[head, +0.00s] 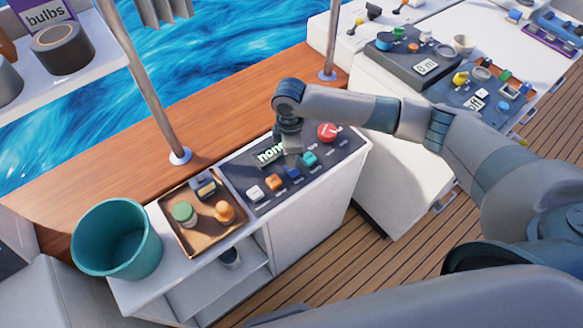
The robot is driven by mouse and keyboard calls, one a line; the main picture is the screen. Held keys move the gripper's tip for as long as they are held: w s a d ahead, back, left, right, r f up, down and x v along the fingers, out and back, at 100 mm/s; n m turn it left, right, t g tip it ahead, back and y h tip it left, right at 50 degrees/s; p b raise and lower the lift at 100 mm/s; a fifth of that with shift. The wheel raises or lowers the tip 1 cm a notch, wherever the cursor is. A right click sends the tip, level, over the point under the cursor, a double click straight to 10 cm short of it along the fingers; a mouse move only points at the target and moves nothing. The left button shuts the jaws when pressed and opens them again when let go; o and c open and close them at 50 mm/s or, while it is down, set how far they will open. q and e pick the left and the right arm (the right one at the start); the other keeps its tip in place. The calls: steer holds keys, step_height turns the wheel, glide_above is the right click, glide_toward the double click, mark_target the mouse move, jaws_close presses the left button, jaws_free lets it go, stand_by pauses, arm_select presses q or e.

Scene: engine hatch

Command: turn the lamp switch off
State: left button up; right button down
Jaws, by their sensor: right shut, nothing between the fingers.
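My right gripper (291,156) points down over the panel, shut and empty, between the display and the blue and teal controls. I cannot tell whether it touches anything. My left gripper is not in view.
A wooden tray (190,247) with small green and orange items sits left of the panel. A teal bucket (115,240) stands further left. A metal post (150,95) rises behind. More control panels (410,65) stand at the upper right.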

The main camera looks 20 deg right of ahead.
steer(key=shift+f, duration=0.5)
steer(key=shift+r, duration=0.15)
step_height(320, 180, up, 7)
steer(key=p, duration=0.7)
steer(key=shift+p, duration=0.3)
steer(key=shift+a, duration=0.1)
stand_by(0.8)
